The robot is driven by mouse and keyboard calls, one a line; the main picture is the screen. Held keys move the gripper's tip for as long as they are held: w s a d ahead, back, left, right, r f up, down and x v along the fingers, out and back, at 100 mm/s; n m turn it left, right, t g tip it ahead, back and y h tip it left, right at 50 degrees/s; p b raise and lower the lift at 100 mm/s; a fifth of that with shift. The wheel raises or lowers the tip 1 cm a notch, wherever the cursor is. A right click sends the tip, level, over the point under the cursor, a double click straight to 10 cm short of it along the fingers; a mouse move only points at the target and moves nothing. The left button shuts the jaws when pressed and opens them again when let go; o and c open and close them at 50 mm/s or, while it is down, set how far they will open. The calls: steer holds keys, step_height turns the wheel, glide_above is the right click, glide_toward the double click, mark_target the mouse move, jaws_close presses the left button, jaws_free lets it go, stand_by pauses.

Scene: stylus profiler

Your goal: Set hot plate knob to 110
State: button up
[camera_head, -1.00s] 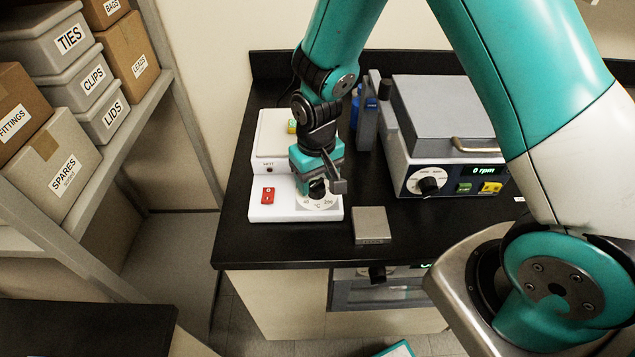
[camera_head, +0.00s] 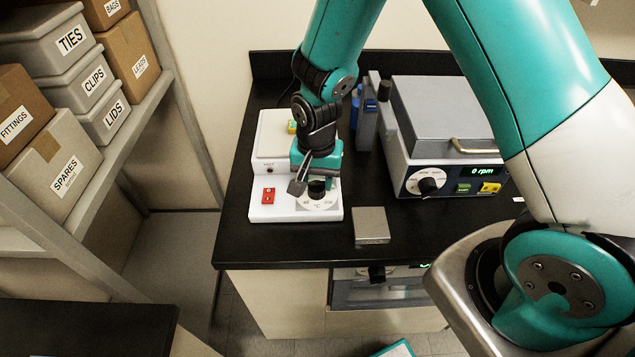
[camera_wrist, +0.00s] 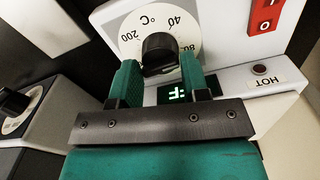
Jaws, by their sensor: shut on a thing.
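The hot plate (camera_head: 262,213) is a white unit at the left of the black bench. Its black knob (camera_wrist: 159,52) sits on a white dial (camera_wrist: 185,22) marked in °C, with 40, 80 and 200 readable and other marks hidden. My gripper (camera_wrist: 160,63) is shut on the knob, one green finger on each side of it. In the head view my gripper (camera_head: 318,174) reaches down to the knob (camera_head: 317,189) from above. I cannot tell where the knob's pointer stands. A small lit display (camera_wrist: 176,95) is partly hidden behind the fingers.
A red switch (camera_head: 268,195) is on the hot plate's front left. A flat grey block (camera_head: 371,225) lies to its right. A grey-lidded machine (camera_head: 440,110) with its own knob and "0 rpm" display stands further right. A blue bottle (camera_head: 356,108) stands behind.

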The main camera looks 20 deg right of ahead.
steer(key=m, duration=0.7)
steer(key=shift+m, duration=0.4)
steer(key=shift+p, duration=0.3)
steer(key=m, duration=0.7)
steer(key=shift+m, duration=0.3)
steer(key=o, duration=1)
